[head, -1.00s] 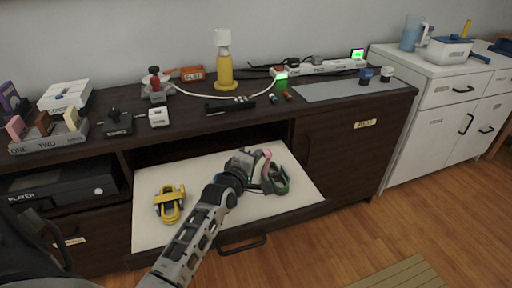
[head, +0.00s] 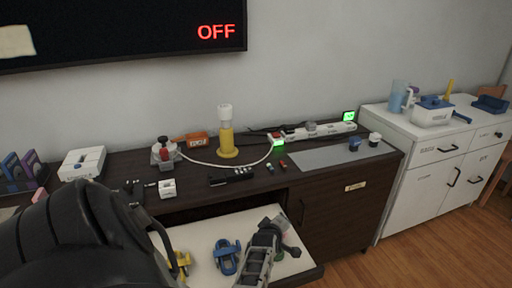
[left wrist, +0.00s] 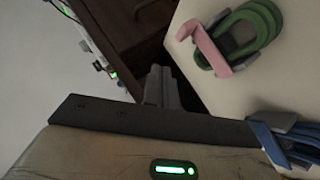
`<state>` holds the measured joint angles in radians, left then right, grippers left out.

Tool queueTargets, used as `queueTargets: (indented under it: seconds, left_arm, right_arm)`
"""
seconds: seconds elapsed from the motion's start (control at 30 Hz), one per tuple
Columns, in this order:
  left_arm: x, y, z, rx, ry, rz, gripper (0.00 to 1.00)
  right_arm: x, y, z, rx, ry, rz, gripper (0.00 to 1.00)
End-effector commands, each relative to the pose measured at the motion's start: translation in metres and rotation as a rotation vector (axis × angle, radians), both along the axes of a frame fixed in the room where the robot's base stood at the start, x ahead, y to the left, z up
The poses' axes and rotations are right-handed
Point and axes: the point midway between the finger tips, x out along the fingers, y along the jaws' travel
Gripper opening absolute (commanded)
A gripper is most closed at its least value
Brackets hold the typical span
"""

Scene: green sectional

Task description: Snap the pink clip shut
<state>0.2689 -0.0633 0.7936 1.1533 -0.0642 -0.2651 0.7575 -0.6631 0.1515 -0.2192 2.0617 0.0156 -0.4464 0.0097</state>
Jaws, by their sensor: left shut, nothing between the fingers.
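The pink piece (left wrist: 208,47) is a bent arm on a green looped body (left wrist: 262,22), lying on the white drawer floor at the upper right of the left wrist view. I cannot tell whether its pink arm is fully down. In the head view this clip is mostly hidden behind my left arm. My left gripper (left wrist: 161,86) is shut and empty, apart from the pink clip in the left wrist view. A blue clip (head: 227,257) lies on the drawer floor left of my arm, and also shows in the left wrist view (left wrist: 290,143). My right gripper is out of view.
The open drawer (head: 206,225) juts out below the dark cabinet top (head: 205,178). A yellow clip (head: 179,263) lies at its left, partly behind my arm. A yellow lamp (head: 227,142), power strip (head: 320,130) and small items stand on top. A white cabinet (head: 425,155) stands at right.

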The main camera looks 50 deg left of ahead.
Motion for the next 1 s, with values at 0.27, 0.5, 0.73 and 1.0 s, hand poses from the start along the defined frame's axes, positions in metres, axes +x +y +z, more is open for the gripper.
queueTargets:
  seconds: [0.27,0.5,0.73,1.0]
  left_arm:
    - [0.022,-0.008,-0.018,-0.003,-0.004,-0.001,0.00]
    - [0.033,-0.011,-0.029,-0.002,-0.003,-0.002,0.00]
    - [0.038,-0.013,-0.036,-0.001,-0.003,-0.002,0.00]
    - [0.040,-0.013,-0.038,0.000,-0.002,-0.002,0.00]
  right_arm:
    - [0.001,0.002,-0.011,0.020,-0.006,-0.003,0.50]
    - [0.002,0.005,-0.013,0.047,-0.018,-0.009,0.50]
    - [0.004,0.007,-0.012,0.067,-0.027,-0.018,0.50]
    - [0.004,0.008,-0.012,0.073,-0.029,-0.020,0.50]
